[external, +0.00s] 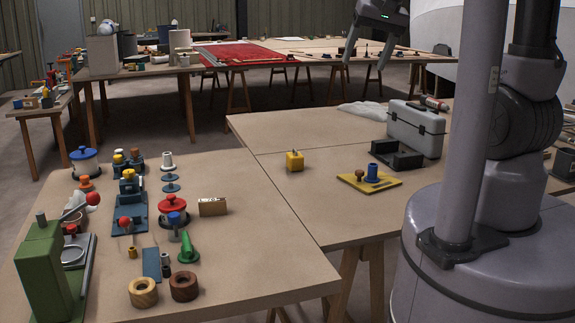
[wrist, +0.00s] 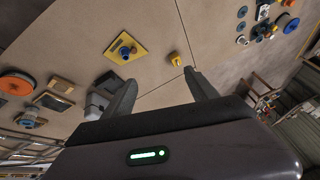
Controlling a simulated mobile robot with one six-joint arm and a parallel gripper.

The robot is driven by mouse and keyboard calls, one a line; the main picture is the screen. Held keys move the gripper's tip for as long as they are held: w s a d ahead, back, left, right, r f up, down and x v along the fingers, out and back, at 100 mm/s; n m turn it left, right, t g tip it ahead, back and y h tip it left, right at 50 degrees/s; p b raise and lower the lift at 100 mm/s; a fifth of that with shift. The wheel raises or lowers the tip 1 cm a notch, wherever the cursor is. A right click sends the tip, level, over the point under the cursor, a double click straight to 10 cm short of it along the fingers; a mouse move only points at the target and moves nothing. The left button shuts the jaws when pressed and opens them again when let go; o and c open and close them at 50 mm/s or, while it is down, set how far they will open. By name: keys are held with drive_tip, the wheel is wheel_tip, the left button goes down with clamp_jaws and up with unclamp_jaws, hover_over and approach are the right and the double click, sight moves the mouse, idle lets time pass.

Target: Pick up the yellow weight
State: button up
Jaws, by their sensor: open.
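The yellow weight (external: 294,161) is a small yellow block with a little knob on top. It stands upright on the table, left of the yellow plate, near the seam between two tabletops. In the wrist view the yellow weight (wrist: 175,59) lies beyond the fingertips, between their directions. My gripper (external: 358,62) is high above the tables at the upper middle of the external view, well apart from the weight. In the wrist view its two fingers (wrist: 160,84) are spread with nothing between them.
A yellow plate (external: 350,182) holds a blue peg and a brown knob. A grey toolbox (external: 415,140) and a black tray (external: 385,156) stand behind it. Bare tabletop surrounds the weight.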

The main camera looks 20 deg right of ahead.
drive_tip(key=w+a+f, duration=0.2)
drive_tip(key=w+f, duration=0.2)
drive_tip(key=w, duration=0.5)
drive_tip(key=n+h, duration=0.1)
drive_tip(key=n, duration=0.1)
approach(295, 158)
drive_tip(key=shift+n+g, duration=0.3)
drive_tip(key=shift+g, duration=0.1)
drive_tip(key=w+b+x, duration=0.1)
drive_tip(key=b+x, duration=0.1)
drive_tip(key=x, duration=0.2)
drive_tip(key=b+x, duration=0.1)
drive_tip(key=x, duration=0.3)
drive_tip(key=w+d+r+b+x, duration=0.1)
drive_tip(key=b+x, duration=0.1)
drive_tip(key=x, duration=0.2)
drive_tip(key=shift+w+f+b, duration=0.25)
drive_tip(key=shift+w+b, duration=0.1)
drive_tip(key=shift+w, duration=0.1)
drive_tip(key=shift+r, duration=0.15)
clamp_jaws()
